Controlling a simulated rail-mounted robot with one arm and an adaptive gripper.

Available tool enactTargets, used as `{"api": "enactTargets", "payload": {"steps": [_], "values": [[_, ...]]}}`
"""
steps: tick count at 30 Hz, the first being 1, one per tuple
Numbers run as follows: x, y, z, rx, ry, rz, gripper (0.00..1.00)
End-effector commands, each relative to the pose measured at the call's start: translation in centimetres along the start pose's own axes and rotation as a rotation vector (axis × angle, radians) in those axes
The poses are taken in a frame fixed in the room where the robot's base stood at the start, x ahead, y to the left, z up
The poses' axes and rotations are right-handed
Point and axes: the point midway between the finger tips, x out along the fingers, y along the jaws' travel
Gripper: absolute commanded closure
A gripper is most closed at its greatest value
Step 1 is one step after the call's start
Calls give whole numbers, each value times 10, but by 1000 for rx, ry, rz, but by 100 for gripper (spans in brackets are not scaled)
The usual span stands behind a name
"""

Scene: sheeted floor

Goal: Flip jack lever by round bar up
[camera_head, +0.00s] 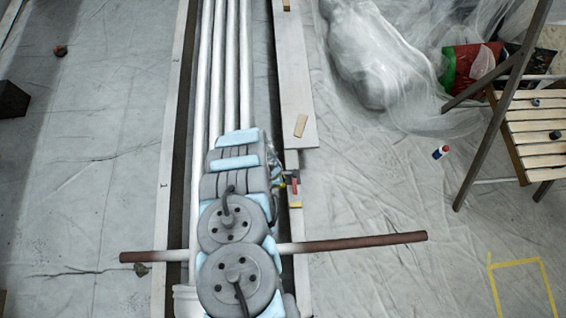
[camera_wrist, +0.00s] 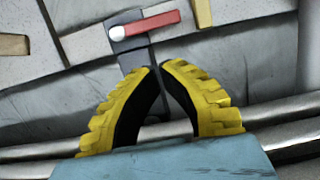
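The jack lever (camera_wrist: 150,25) shows in the wrist view as a red handle with a white round end, lying across a grey plate above my fingertips. In the head view the red lever (camera_head: 294,185) is small, just right of my arm. A round bar (camera_head: 352,243) with rusty brown ends and a pale middle crosses under my arm, nearer the camera than the lever. My gripper (camera_wrist: 161,67) has yellow fingers with black inner faces, their tips close together with a narrow empty gap. The tips point at the plate below the lever and appear apart from the handle.
Long pale pipes (camera_head: 231,75) run up the picture beside a grey plank (camera_head: 293,80) with a wooden block (camera_head: 300,126). A slatted wooden chair (camera_head: 535,130), plastic sheeting (camera_head: 365,60) and a small blue-red-white object (camera_head: 440,152) are at right.

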Motion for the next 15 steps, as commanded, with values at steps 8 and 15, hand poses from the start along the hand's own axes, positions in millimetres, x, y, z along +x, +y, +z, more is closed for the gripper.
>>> {"api": "enactTargets", "payload": {"steps": [8, 15], "values": [[49, -2, -2, 2, 2, 0, 100], [78, -1, -1, 2, 0, 0, 100]]}}
